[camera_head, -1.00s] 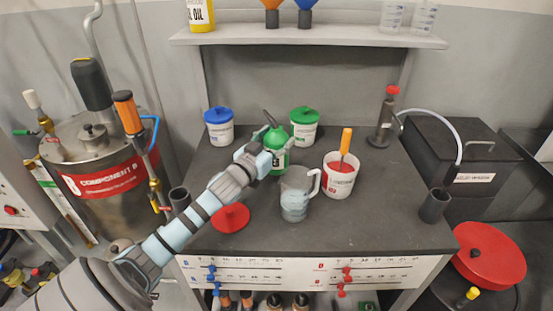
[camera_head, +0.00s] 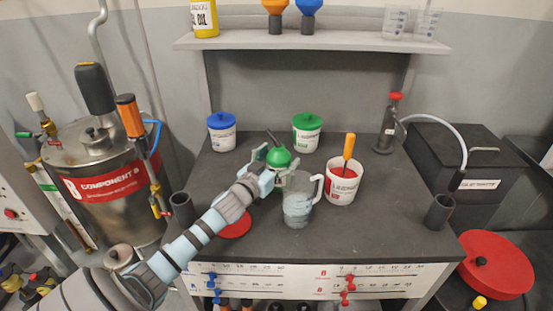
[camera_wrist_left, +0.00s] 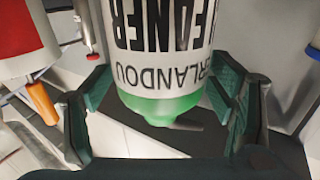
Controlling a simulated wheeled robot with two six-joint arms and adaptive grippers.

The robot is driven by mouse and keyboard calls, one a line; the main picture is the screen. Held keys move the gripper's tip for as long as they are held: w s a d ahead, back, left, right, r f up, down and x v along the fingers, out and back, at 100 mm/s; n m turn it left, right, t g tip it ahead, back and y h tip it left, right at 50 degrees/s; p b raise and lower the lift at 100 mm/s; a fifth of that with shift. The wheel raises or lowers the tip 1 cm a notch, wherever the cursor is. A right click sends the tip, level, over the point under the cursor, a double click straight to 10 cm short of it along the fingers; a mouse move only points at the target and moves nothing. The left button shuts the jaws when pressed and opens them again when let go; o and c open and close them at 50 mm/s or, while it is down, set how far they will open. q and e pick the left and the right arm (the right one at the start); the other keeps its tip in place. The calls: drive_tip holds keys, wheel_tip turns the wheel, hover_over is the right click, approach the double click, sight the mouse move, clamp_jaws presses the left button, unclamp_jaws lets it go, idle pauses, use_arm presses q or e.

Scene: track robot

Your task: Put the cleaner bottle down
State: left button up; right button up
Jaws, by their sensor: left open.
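The cleaner bottle (camera_head: 279,157) stands at the middle of the dark worktop, behind the clear jug. Its green top shows in the head view; much of its body is hidden by my gripper and the jug. In the left wrist view the cleaner bottle (camera_wrist_left: 165,45) fills the upper middle, white with black lettering and a green end. My left gripper (camera_head: 276,162) is open around the bottle, one finger on each side. In the left wrist view the left gripper (camera_wrist_left: 165,85) has its dark fingers spread apart. My right gripper is not in view.
The clear jug (camera_head: 298,208) stands close in front of the bottle. A white tub with red contents (camera_head: 343,185) stands to the right. Blue-lidded (camera_head: 222,138) and green-lidded (camera_head: 307,139) tubs stand behind. A red disc (camera_head: 236,226) lies under my arm.

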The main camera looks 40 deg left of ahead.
use_arm(q)
drive_tip(key=shift+s+r, duration=0.1)
drive_tip(key=s, duration=0.2)
drive_tip(key=s+b, duration=0.1)
drive_tip(key=s, duration=0.1)
drive_tip(key=s+d+b, duration=0.1)
drive_tip(key=s, duration=0.1)
drive_tip(key=shift+f, duration=0.2)
drive_tip(key=s, duration=0.5)
drive_tip(key=shift+s+d+r, duration=0.25)
drive_tip(key=shift+s, duration=0.15)
drive_tip(key=shift+r+p, duration=0.1)
drive_tip(key=shift+p, duration=0.25)
